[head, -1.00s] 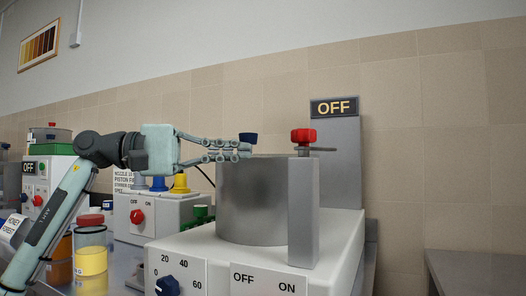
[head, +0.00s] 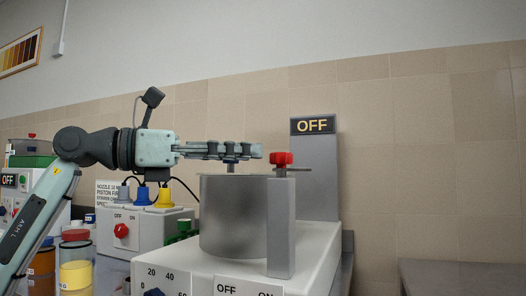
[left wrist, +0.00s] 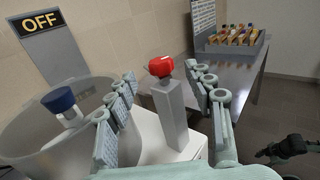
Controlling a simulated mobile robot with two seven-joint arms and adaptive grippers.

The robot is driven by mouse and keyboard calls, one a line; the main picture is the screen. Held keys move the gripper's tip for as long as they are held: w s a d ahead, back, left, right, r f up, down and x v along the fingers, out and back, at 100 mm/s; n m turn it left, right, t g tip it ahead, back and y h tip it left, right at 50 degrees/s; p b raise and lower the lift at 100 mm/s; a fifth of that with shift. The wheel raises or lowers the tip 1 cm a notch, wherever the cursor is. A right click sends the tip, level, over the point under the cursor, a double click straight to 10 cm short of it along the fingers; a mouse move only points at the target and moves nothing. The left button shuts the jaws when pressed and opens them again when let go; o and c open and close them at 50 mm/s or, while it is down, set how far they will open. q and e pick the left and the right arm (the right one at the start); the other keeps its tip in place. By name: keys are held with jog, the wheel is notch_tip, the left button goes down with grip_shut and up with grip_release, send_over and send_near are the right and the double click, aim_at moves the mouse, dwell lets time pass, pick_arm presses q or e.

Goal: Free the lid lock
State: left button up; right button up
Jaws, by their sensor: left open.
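A red knob (head: 282,159) tops a grey post (head: 281,228) beside a metal drum (head: 232,218). A thin metal bar shows at the knob's base. My left gripper (head: 258,151) is open and level in the head view, above the drum, its fingertips just left of the red knob. In the left wrist view the fingers stand apart, with the red knob (left wrist: 161,66) ahead between them, apparently untouched. The drum's blue lid knob (left wrist: 61,100) lies left of the fingers. A dark jointed part at the wrist view's lower right may be my right gripper (left wrist: 288,147); its jaws are unclear.
An OFF display (head: 316,125) stands behind the post. A white machine with a red switch (head: 121,230), yellow and blue fittings and a jar of yellow liquid (head: 76,275) stand left. A rack of small coloured items (left wrist: 235,38) sits on a far bench.

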aim_at(281, 153)
pick_arm(q)
jog(key=p+x, duration=0.1)
jog(key=x, duration=0.6)
jog(key=shift+w+d, duration=0.1)
jog(key=shift+d, duration=0.15)
pick_arm(e)
jog(key=shift+a+x, duration=0.2)
jog(key=shift+x, duration=1)
jog(key=shift+w, duration=0.1)
pick_arm(q)
grip_shut()
